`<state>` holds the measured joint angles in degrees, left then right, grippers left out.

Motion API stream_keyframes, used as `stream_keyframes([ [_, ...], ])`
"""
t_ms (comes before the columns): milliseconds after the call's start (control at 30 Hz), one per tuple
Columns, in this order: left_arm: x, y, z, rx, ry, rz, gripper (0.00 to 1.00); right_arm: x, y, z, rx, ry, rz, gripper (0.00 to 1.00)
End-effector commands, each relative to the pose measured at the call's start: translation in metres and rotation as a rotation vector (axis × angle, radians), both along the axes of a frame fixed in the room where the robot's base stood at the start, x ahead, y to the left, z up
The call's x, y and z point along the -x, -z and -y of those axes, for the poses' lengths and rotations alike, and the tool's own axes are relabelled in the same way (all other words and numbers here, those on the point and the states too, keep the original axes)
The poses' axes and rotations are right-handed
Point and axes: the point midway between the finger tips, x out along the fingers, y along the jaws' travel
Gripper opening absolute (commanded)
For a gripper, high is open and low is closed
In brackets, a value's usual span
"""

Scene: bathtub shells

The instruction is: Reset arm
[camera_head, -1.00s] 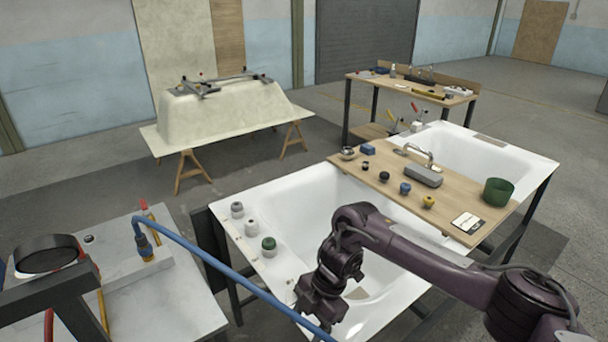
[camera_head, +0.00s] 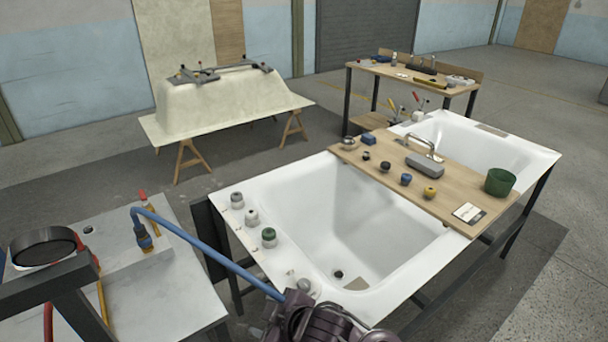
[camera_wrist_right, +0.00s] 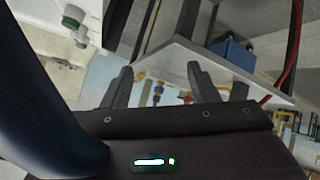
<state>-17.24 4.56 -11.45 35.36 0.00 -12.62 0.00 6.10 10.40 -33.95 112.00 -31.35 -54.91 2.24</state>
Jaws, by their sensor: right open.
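My right gripper shows in the right wrist view (camera_wrist_right: 158,76) with its two dark fingers apart and nothing between them. In the head view, my dark purple right arm (camera_head: 312,322) is at the bottom edge, in front of the near rim of the white bathtub shell (camera_head: 290,200). Its fingers cannot be made out there. My left arm and gripper are not in view.
A blue hose (camera_head: 205,250) runs from the grey bench (camera_head: 185,300) at left to beside my right arm. Several knobs, one green-topped (camera_head: 269,236), stand on the tub's left rim. A wooden board (camera_head: 400,200) with a green cup (camera_head: 499,182) spans the tub.

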Motion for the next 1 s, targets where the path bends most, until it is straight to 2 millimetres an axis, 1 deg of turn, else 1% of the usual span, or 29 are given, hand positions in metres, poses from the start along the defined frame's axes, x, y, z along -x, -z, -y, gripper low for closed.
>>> stream_keyframes([
  [33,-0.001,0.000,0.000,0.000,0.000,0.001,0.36,0.006,0.004,0.029,-0.012,0.128,-0.064,0.54],
  [67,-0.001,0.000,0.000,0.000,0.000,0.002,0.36,0.009,0.005,0.048,-0.013,0.203,-0.099,0.54],
  [100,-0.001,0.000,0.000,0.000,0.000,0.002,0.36,0.014,0.009,0.073,-0.010,0.298,-0.147,0.54],
  [200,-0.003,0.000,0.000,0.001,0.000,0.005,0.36,0.032,0.016,0.125,0.001,0.485,-0.254,0.54],
  [300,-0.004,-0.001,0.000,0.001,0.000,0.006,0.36,0.051,0.022,0.162,0.011,0.620,-0.339,0.54],
  [400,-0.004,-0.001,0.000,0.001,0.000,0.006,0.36,0.070,0.027,0.191,0.024,0.722,-0.410,0.54],
  [600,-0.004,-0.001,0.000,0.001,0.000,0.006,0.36,0.108,0.031,0.236,0.047,0.887,-0.529,0.54],
  [800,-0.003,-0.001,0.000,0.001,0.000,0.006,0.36,0.145,0.031,0.270,0.069,1.020,-0.633,0.54],
  [833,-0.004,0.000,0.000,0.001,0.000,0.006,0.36,0.139,0.041,0.267,0.070,1.013,-0.632,0.54],
  [1000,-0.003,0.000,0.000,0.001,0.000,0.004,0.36,0.129,0.080,0.265,0.079,1.008,-0.641,0.54],
])
